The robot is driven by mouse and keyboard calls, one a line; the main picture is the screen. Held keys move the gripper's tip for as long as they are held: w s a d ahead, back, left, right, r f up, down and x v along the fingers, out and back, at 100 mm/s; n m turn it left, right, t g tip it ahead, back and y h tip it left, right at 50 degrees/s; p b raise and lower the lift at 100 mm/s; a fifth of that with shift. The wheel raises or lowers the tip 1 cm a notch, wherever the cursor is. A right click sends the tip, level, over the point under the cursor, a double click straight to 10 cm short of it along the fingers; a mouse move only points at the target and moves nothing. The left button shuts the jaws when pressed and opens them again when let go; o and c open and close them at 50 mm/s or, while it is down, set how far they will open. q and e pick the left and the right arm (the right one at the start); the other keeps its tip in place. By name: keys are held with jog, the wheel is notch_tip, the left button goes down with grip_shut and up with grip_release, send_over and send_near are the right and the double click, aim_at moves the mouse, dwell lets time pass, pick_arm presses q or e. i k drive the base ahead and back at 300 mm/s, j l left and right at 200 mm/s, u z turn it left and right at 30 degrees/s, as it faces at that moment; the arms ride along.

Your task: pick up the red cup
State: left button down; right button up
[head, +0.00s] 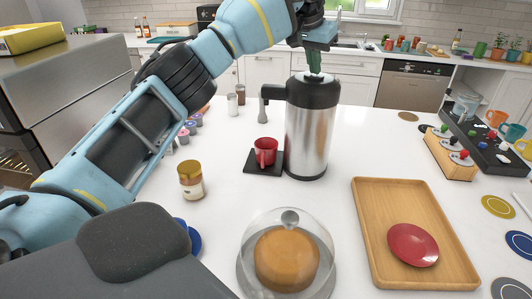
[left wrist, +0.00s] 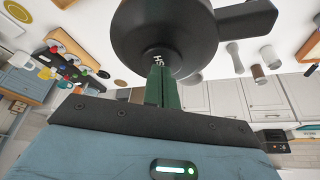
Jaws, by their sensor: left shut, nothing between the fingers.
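The red cup (head: 265,151) stands upright on a black square mat (head: 252,170) at the middle of the counter. It sits below the spout of a steel vacuum jug (head: 308,135) with a black top, just right of it. My left gripper (head: 314,67) points down over the jug's top, its green fingers shut and empty. In the left wrist view the fingertips (left wrist: 162,72) meet the centre of the black lid (left wrist: 165,28), by some lettering; whether they press it I cannot tell. The cup is not visible in the left wrist view. My right gripper is out of view.
A glass-domed cake (head: 287,258) stands in front of the jug. A wooden tray (head: 372,235) with a red dish (head: 413,244) lies right. A gold-lidded jar (head: 191,180) stands left of the cup. Counter between jar and mat is clear.

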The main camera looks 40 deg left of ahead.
aim_at(266, 148)
jog(key=k+l, duration=0.75)
jog(key=k, duration=0.1)
